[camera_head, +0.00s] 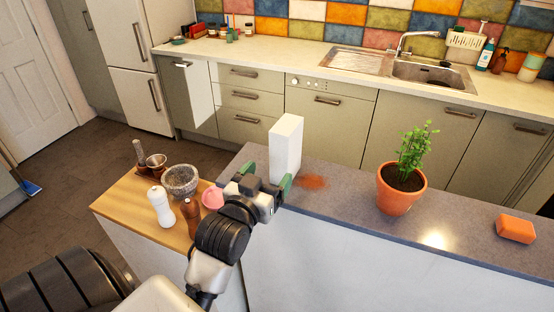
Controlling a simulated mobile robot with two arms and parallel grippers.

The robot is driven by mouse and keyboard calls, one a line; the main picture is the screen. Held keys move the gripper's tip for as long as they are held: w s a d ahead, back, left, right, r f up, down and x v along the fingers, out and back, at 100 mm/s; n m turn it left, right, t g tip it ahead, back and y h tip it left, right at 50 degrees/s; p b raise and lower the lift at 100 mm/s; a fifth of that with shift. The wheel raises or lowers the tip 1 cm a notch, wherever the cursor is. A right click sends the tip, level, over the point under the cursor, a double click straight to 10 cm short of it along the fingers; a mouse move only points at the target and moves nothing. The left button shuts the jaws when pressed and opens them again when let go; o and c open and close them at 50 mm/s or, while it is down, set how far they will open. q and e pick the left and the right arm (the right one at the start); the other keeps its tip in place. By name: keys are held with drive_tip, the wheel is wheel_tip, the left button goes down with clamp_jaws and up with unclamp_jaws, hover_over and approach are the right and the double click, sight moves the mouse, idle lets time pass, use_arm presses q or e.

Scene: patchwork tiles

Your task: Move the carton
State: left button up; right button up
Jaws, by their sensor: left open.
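A plain white carton (286,145) stands upright near the left end of the grey counter. My left gripper (265,178) is open at the carton's lower near side, with green-padded fingers spread apart. One finger is just right of the carton's lower near edge and the other is to its left. The gripper hides part of the carton's base, and I cannot tell whether it touches the carton. My right gripper is not in view.
A reddish-brown patch (312,182) lies right of the carton on the grey counter (345,195). A potted plant (398,196) and an orange block (516,229) stand farther right. A mortar (180,180), white mill (160,206), brown mill (191,217) and pink item (212,198) are left.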

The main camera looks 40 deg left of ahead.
sight(278, 161)
use_arm(q)
drive_tip(key=w, duration=0.2)
drive_tip(key=w+a+p, duration=0.1)
drive_tip(key=w, duration=0.2)
drive_tip(key=w+p, duration=0.1)
drive_tip(key=w, duration=0.2)
drive_tip(key=shift+a, duration=0.2)
drive_tip(key=c, duration=1.2)
drive_tip(key=shift+o, duration=0.2)
drive_tip(key=shift+a, duration=0.1)
